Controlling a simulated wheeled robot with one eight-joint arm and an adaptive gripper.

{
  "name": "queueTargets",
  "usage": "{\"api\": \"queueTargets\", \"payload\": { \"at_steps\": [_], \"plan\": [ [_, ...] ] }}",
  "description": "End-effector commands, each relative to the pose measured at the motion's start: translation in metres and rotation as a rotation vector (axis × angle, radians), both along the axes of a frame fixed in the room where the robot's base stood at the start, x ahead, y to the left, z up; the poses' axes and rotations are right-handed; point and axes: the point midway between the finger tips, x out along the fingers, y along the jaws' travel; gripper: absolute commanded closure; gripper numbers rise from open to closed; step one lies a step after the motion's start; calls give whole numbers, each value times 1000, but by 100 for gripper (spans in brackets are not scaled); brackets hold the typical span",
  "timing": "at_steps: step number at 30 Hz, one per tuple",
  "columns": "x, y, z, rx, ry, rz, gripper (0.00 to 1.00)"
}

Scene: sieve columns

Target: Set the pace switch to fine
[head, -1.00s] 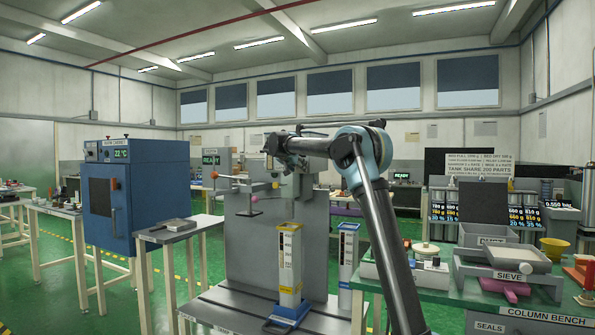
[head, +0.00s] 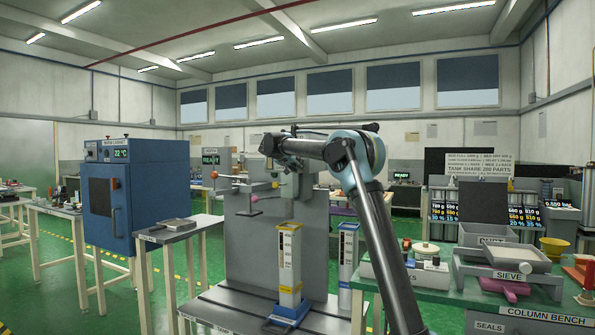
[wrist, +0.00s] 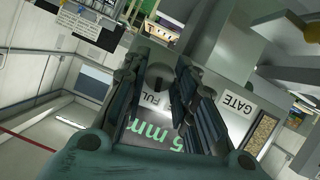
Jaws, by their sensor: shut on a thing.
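In the wrist view, a small dark knob, which I take for the pace switch (wrist: 158,76), sits on a pale grey face between the fingers of my gripper (wrist: 160,84). The fingers stand on either side of it and are shut on it, though their exact contact is hard to see. A white label reading "FULL" (wrist: 153,100) lies just below the knob, partly covered by a finger. No "fine" label is readable. In the head view, my wrist (head: 270,146) is at the upper part of the grey column machine (head: 240,228); the fingertips and switch cannot be made out there.
A green "5 mm" readout (wrist: 172,142) and a "GATE" label (wrist: 238,104) are close by the fingers. A yellow-topped column (head: 289,265) stands below my wrist. The bench with the sieve (head: 510,275) is right.

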Motion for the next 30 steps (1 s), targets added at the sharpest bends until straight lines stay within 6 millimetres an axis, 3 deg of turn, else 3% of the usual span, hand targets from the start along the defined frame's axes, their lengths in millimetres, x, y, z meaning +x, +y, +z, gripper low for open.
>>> {"api": "queueTargets", "payload": {
  "at_steps": [30],
  "plan": [
    [2, 8, -5, -900, 326, 7, 98]
  ]
}}
